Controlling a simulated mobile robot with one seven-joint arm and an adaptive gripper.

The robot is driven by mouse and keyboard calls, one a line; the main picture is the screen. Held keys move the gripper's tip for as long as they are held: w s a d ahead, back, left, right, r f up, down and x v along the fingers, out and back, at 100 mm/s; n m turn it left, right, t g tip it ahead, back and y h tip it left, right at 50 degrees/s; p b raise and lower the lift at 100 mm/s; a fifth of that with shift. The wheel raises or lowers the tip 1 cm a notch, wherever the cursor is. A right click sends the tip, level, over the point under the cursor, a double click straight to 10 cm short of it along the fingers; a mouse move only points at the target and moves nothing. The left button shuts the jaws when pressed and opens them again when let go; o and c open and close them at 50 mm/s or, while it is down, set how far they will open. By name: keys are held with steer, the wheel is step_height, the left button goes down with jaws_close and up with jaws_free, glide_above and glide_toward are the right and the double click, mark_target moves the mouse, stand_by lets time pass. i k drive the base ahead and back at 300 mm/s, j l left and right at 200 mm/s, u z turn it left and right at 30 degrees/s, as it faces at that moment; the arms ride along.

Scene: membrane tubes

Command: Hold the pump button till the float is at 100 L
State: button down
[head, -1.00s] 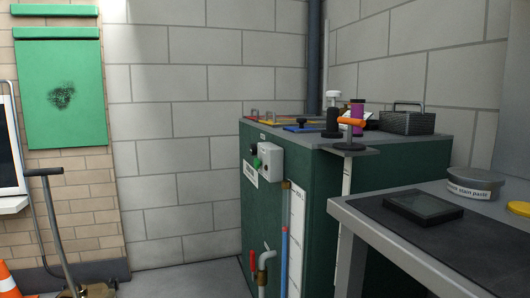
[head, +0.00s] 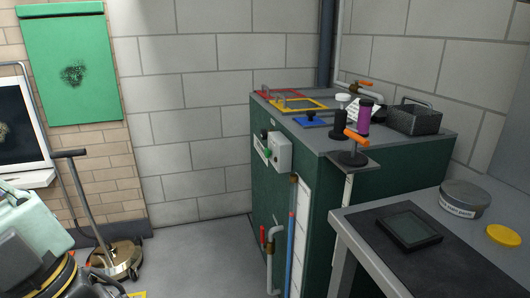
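A grey control box (head: 279,151) is fixed to the front of the dark green tank (head: 325,185). Small dark and green controls show on its left-hand face, seen edge-on; I cannot read which is the pump button. Below it a blue upright tube (head: 290,235) with a brown top fitting stands beside a white scale strip (head: 303,225).
A workbench (head: 350,230) stands at right.

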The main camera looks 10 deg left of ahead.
mark_target(267, 152)
steer(key=j+z, duration=0.2)
steer(key=z, duration=0.65)
steer(key=j+z, duration=0.4)
steer(key=j, duration=0.15)
steer(key=k+j+z, duration=0.2)
steer(key=j+z, duration=0.15)
steer(key=j, duration=0.15)
steer(key=k+j, duration=0.1)
steer(key=j, duration=0.25)
steer(key=k+j+z, duration=0.1)
steer(key=j, duration=0.25)
steer(key=k+j, duration=0.15)
steer(key=j, duration=0.2)
steer(key=k+j+z, duration=0.1)
steer(key=j, duration=0.2)
steer(key=k+j, duration=0.2)
steer(key=j, duration=0.15)
steer(key=z, duration=0.05)
